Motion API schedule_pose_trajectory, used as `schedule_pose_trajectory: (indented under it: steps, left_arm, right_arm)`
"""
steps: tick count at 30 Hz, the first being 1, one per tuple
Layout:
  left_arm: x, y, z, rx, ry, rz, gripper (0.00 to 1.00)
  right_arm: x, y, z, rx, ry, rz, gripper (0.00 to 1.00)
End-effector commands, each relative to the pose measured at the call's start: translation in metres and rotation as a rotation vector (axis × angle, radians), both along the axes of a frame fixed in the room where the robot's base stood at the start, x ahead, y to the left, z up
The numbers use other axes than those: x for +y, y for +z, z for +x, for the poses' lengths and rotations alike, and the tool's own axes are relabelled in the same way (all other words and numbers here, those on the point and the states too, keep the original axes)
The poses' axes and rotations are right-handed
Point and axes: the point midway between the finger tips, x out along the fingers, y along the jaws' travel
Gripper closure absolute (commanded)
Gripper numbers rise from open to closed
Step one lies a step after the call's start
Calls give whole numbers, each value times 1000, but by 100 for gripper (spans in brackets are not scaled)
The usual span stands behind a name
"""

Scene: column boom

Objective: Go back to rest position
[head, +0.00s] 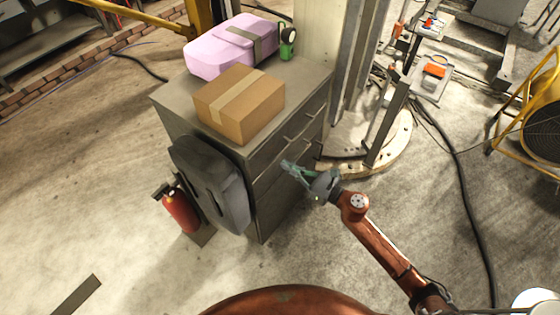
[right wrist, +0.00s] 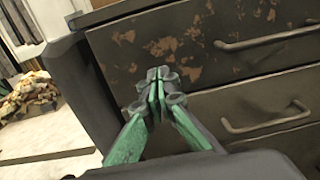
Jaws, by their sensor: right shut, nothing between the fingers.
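My right gripper (head: 290,166) is in front of the drawer side of a grey metal cabinet (head: 172,104) in the head view. Its green fingers (right wrist: 157,95) are closed together with nothing between them in the right wrist view. Behind the fingertips there is a worn, rust-spotted drawer front (right wrist: 200,50). I cannot tell whether the fingertips touch it. The drawers look shut. My left gripper is not in view.
A cardboard box (head: 238,108), a pink case (head: 225,50) and a green tape dispenser (head: 287,42) are on the cabinet top. A dark case (head: 212,185) and a fire extinguisher (head: 180,208) stand at its left. A black cable (head: 462,175) crosses the floor at right.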

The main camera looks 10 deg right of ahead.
Motion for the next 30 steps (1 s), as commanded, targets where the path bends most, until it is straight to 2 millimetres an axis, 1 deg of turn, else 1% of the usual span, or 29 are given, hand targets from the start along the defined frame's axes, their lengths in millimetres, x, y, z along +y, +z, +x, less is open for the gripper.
schedule_pose_trajectory:
  steps: [1,6,12,18,24,26,27,29,30]
  left_arm:
    - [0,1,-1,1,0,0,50]
    - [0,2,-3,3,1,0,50]
    - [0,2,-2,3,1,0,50]
    - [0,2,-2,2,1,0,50]
    - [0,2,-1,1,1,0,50]
    - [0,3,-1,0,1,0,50]
    - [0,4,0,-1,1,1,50]
    - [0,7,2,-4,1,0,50]
    - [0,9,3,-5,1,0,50]
  right_arm:
    - [-9,0,-11,1,-1,0,100]
    - [-32,0,-38,1,-1,-1,100]
    - [-50,1,-58,-1,-1,-1,100]
    - [-55,1,-64,-1,1,0,100]
    - [-56,-1,-63,7,-4,7,100]
    - [-62,-7,-60,37,-22,34,100]
    - [-68,-16,-58,75,-44,69,100]
    - [-83,-35,-52,157,-94,145,100]
    - [-96,-52,-48,226,-137,214,100]
